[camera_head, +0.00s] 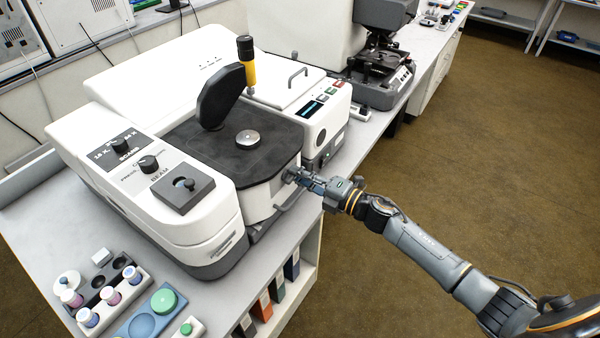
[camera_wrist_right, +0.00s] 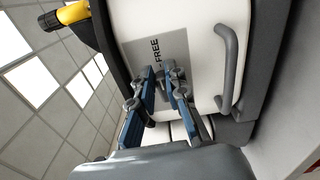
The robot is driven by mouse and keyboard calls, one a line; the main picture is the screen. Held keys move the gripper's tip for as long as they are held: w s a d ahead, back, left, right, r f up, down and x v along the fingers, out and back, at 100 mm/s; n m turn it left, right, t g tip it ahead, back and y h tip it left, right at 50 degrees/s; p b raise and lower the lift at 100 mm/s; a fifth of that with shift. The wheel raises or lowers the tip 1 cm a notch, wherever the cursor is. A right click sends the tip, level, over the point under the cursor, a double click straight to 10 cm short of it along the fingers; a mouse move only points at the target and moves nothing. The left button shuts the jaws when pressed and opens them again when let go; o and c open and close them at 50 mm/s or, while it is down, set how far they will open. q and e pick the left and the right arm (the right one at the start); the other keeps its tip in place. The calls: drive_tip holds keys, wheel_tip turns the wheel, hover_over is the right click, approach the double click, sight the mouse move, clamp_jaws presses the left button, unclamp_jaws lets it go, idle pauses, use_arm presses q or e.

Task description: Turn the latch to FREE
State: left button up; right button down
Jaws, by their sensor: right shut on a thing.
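The latch (camera_wrist_right: 147,73) is a small grey part on a grey plate (camera_wrist_right: 150,47) on the white front of the microscope. The word FREE shows on this plate, turned sideways in the right wrist view. My right gripper (camera_wrist_right: 164,78) has its blue and grey fingers on either side of the latch and is shut on it. In the head view my right gripper (camera_head: 303,178) reaches the front right side of the microscope (camera_head: 262,195). The fingers partly hide the latch, so its exact angle is hard to tell. My left gripper is not in view.
A grey bar handle (camera_wrist_right: 231,68) sits on the same white front beside the plate. A black stage (camera_head: 225,155) with a metal disc lies above. Sample racks (camera_head: 155,310) stand at the bench's front left. The floor (camera_head: 480,150) at right is clear.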

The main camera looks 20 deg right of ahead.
drive_tip(key=shift+m, duration=0.5)
drive_tip(key=c, duration=1.3)
unclamp_jaws()
drive_tip(key=shift+c, duration=0.2)
drive_tip(key=v, duration=1.2)
drive_tip(key=shift+w+d+f, duration=0.1)
drive_tip(key=shift+f, duration=0.05)
